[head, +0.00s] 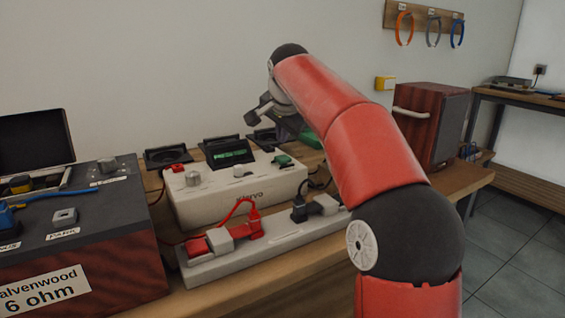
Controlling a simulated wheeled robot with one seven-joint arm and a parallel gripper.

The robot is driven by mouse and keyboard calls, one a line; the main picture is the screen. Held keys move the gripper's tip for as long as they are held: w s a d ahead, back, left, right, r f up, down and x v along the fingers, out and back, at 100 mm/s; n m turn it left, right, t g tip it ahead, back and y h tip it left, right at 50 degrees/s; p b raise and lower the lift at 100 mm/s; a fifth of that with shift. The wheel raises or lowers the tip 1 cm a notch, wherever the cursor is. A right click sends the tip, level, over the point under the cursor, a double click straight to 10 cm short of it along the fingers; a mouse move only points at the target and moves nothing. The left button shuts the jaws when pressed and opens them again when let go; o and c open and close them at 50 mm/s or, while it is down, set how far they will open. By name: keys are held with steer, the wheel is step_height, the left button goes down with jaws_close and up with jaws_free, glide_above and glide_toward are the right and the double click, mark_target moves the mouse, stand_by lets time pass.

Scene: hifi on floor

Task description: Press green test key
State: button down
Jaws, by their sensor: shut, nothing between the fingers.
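A white tester (235,201) with partly readable lettering stands on the bench, its display (232,156) lit green. A green key or knob (284,160) sits at the right of its top. Another green piece (309,138) shows further back beside my arm, and I cannot tell what it belongs to. My gripper (254,117) is above and behind the tester, left of my red arm. It is small and partly hidden by the arm; it is shut and empty. It appears apart from the green key, though its exact height is unclear.
A white strip (200,272) with red and black plugs and leads lies before the tester. A dark box labelled 6 ohm (90,240) stands left. A wooden speaker-like box (430,125) stands right. Black trays (167,155) stand behind the tester.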

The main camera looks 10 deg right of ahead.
mark_target(282, 158)
steer(key=shift+f+b, duration=0.55)
steer(key=shift+f, duration=0.5)
stand_by(1.3)
steer(key=shift+f, duration=0.4)
steer(key=shift+f+b, duration=0.55)
steer(key=shift+f, duration=0.05)
stand_by(0.6)
steer(key=shift+r, duration=0.15)
steer(key=shift+r+p, duration=0.85)
steer(key=shift+p, duration=0.2)
step_height(282, 158, up, 3)
steer(key=p, duration=0.3)
steer(key=shift+r, duration=0.15)
steer(key=shift+r+b, duration=0.35)
steer(key=shift+r, duration=0.5)
